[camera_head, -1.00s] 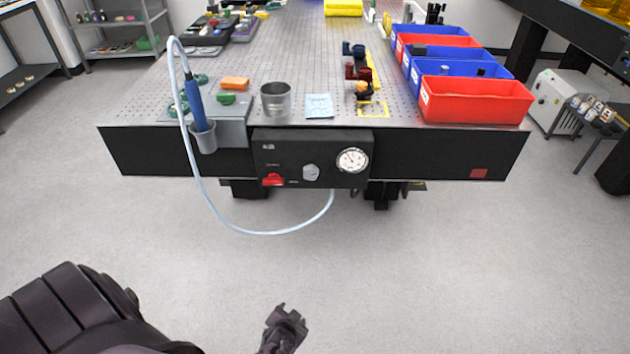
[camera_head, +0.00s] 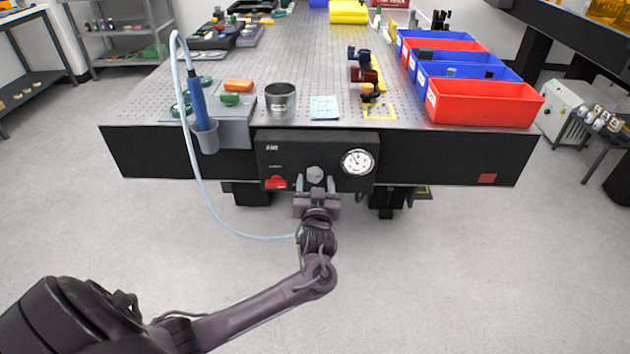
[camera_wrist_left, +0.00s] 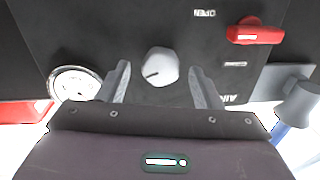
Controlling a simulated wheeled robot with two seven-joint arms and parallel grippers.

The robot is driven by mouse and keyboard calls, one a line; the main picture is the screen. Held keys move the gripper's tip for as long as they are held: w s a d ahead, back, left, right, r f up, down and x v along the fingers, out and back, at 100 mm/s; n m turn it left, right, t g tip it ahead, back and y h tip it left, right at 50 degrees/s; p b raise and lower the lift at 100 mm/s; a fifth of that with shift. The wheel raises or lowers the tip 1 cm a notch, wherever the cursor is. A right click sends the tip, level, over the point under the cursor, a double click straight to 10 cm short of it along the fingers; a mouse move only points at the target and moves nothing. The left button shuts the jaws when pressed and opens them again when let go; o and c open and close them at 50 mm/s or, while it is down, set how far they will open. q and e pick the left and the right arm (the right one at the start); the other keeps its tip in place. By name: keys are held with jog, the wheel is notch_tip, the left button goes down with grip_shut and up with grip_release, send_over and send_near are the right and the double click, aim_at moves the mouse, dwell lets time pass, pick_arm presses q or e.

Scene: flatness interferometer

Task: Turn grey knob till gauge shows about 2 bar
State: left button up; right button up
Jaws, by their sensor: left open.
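The grey knob (camera_head: 316,174) sits on the black panel (camera_head: 262,150) at the table's front edge. In the left wrist view the knob (camera_wrist_left: 160,66) has a dark pointer line and lies ahead of and between my fingertips. The round white gauge (camera_head: 357,162) is right of the knob; it also shows in the left wrist view (camera_wrist_left: 76,84), partly cut by my finger. Its reading is too small to tell surely. My left gripper (camera_head: 315,184) is open, its fingers on either side of the knob with gaps, just in front of the panel. My right gripper is not in view.
A red lever (camera_head: 276,182) is left of the knob on the panel. A pale hose (camera_head: 200,190) loops down from the blue hand tool (camera_head: 198,104) and passes behind my left wrist. Red and blue bins (camera_head: 480,104) stand on the table's right side. The floor in front is clear.

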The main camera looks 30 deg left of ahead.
pick_arm(q)
jog(key=shift+w+a, duration=0.45)
jog(key=shift+w, duration=0.15)
jog(key=c, duration=0.9)
jog(key=shift+c, duration=0.4)
jog(key=shift+m+p, duration=0.45)
jog(key=shift+m, duration=0.05)
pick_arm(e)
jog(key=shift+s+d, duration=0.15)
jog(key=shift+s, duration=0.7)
pick_arm(q)
jog(key=o, duration=1)
